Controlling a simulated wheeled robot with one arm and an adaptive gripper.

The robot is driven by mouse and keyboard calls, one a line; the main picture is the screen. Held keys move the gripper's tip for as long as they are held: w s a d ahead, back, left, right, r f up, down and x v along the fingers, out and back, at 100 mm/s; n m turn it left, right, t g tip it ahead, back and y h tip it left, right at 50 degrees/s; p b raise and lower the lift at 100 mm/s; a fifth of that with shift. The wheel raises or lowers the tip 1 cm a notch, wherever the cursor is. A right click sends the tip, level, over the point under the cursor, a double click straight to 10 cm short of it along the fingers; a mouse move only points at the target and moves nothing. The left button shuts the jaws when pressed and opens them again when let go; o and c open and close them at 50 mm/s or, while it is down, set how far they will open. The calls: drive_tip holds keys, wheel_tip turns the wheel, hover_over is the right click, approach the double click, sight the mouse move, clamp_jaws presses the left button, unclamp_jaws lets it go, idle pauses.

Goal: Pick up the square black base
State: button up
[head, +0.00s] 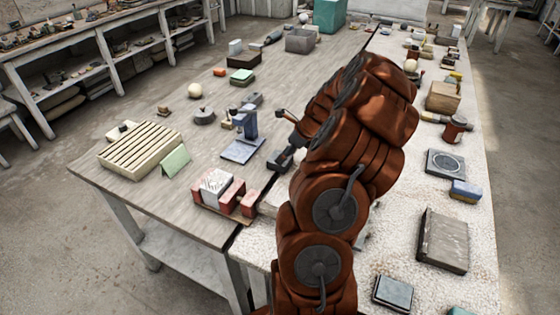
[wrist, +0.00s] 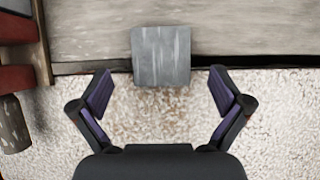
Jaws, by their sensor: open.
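A square, flat-topped piece (wrist: 160,56), dark grey with pale streaks, lies ahead of my gripper in the wrist view. It straddles the dark gap between the wooden tabletop and the speckled white surface. My gripper (wrist: 162,92) is open and empty, one finger on each side, with the piece centred just beyond the fingertips.
Red and white blocks (head: 225,190) stand left of the piece; red also shows at the wrist view's left edge. A blue stand (head: 242,148) is behind them. A black-edged square plate (head: 393,292) and a grey slab (head: 442,240) lie at the right.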

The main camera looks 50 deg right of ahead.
drive_tip(key=shift+p+x, duration=0.95)
drive_tip(key=shift+x, duration=1.5)
drive_tip(key=shift+d, duration=0.1)
drive_tip(key=shift+c, duration=0.4)
drive_tip(key=c, duration=1.6)
drive_tip(key=shift+r+b, duration=0.55)
drive_tip(key=shift+r, duration=0.35)
drive_tip(key=shift+s+d+r+b, duration=0.2)
drive_tip(key=shift+r+b, duration=0.05)
drive_tip(key=shift+r, duration=0.2)
drive_tip(key=shift+s+d+r+b, duration=0.2)
drive_tip(key=shift+r+b, duration=0.05)
drive_tip(key=shift+r, duration=0.15)
drive_tip(key=s+d+b, duration=0.1)
drive_tip(key=s+d, duration=0.2)
drive_tip(key=s+d+b, duration=0.1)
drive_tip(key=s+d, duration=0.2)
drive_tip(key=s+d+r+b, duration=0.1)
drive_tip(key=s+d, duration=0.2)
drive_tip(key=shift+s+d+r+b, duration=0.1)
drive_tip(key=shift+s+d+b, duration=0.05)
drive_tip(key=shift+s+b, duration=0.15)
drive_tip(key=shift+s+d+r, duration=0.15)
drive_tip(key=shift+s+d, duration=0.4)
